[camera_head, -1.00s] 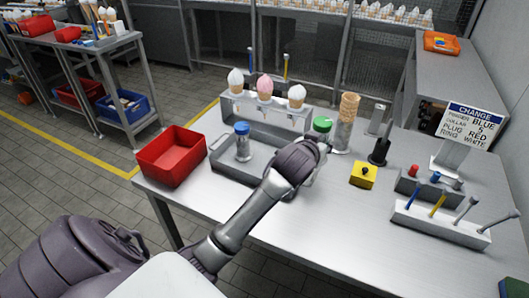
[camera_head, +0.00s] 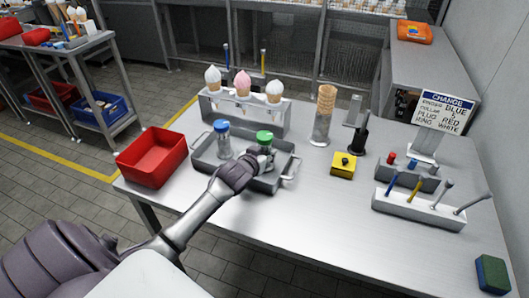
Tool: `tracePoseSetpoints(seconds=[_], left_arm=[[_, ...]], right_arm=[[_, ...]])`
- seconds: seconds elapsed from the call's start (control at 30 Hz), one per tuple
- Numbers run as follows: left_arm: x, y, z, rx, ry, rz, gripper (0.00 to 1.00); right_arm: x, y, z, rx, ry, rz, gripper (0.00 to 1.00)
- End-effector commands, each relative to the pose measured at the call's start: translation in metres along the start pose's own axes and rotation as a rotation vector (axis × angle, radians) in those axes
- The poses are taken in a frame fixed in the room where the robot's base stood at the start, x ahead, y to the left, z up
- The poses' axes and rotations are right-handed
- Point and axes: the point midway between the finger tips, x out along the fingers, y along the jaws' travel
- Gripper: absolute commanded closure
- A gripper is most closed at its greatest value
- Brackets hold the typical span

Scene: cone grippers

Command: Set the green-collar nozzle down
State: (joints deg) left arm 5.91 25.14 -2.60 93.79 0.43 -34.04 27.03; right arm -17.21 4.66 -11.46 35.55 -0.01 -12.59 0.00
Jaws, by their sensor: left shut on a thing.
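The green-collar nozzle (camera_head: 264,138) is upright over the right part of the grey tray (camera_head: 203,164). My left gripper (camera_head: 262,156) is shut on it from the front; the gripper hides much of its lower body. I cannot tell whether its base touches the tray floor. A blue-collar nozzle (camera_head: 223,142) stands upright in the left part of the same tray. My right gripper does not show.
A red bin (camera_head: 152,158) stands left of the tray. A rack with several ice cream cones (camera_head: 243,110) is behind it. A cone stack (camera_head: 325,108), a yellow box (camera_head: 343,165) and a tool holder (camera_head: 420,211) stand to the right.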

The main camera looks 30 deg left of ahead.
Motion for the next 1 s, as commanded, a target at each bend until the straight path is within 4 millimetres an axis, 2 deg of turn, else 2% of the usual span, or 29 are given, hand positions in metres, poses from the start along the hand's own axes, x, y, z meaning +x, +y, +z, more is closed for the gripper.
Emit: tracePoseSetpoints(seconds=[0.3, 0.33, 0.47, 0.83, 1.0], left_arm=[[0.001, 0.001, 0.002, -0.001, 0.004, 0.001, 1.00], [0.001, 0.000, 0.002, 0.000, 0.002, 0.001, 0.52], [0.001, 0.000, 0.002, 0.000, 0.001, 0.001, 0.31], [-0.002, 0.000, -0.001, 0.000, 0.000, 0.000, 0.31], [-0.027, 0.001, 0.000, 0.001, 0.000, 0.002, 0.31]], right_arm=[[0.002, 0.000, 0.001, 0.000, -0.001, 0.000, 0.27], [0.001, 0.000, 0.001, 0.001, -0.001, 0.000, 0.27], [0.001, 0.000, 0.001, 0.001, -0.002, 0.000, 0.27], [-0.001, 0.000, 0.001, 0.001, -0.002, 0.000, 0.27], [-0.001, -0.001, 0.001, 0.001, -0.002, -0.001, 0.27]])
